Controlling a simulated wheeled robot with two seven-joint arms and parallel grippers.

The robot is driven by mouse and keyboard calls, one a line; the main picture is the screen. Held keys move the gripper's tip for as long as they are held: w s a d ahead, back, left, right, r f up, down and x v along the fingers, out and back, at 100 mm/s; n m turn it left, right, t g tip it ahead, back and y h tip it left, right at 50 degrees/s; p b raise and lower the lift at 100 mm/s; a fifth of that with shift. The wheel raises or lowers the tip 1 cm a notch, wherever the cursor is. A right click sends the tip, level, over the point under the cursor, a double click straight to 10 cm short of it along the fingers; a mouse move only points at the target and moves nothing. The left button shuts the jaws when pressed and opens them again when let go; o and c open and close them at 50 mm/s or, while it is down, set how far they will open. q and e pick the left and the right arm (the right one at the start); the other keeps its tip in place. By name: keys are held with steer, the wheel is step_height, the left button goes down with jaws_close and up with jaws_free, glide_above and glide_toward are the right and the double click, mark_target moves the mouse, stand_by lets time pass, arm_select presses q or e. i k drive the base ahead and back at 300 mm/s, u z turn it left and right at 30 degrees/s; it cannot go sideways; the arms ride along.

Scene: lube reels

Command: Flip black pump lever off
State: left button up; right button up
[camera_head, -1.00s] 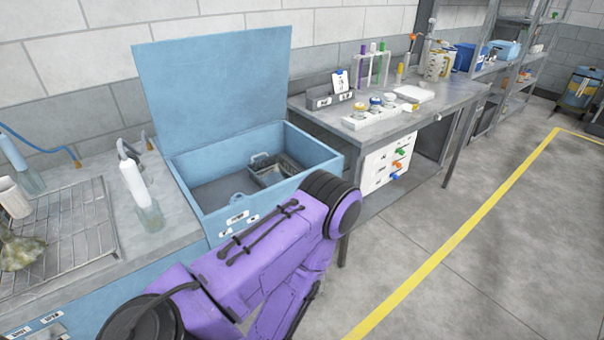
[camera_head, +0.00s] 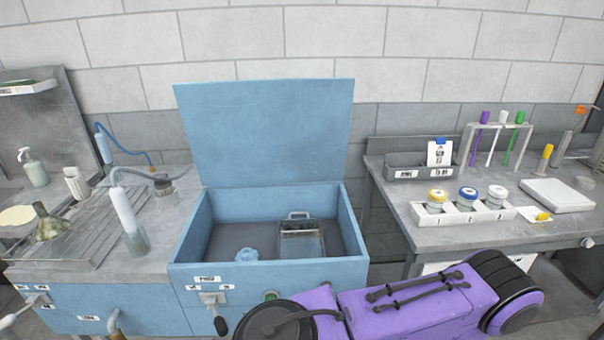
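A lever with a black grip (camera_head: 221,325) hangs from a metal bracket on the front of the blue open-lidded box (camera_head: 355,225). A label (camera_head: 207,279) sits just above the bracket; its text is too small to read surely. The grip points down and slightly right. My purple arm crosses the bottom of the view, just right of the lever, and covers part of the box front. Neither gripper is in view.
Inside the box are a metal basket (camera_head: 302,242) and a blue lump (camera_head: 247,255). A counter with a rack (camera_head: 60,229) and bottle (camera_head: 130,222) stands left. A grey bench (camera_head: 436,240) with jars stands right.

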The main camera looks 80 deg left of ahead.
mark_target(220, 325)
steer(key=i, duration=0.55)
steer(key=u, duration=3.75)
steer(key=i, duration=0.5)
steer(key=z, duration=0.05)
steer(key=k, duration=0.5)
steer(key=z, duration=0.85)
steer(key=i, duration=0.45)
steer(key=u, duration=1.1)
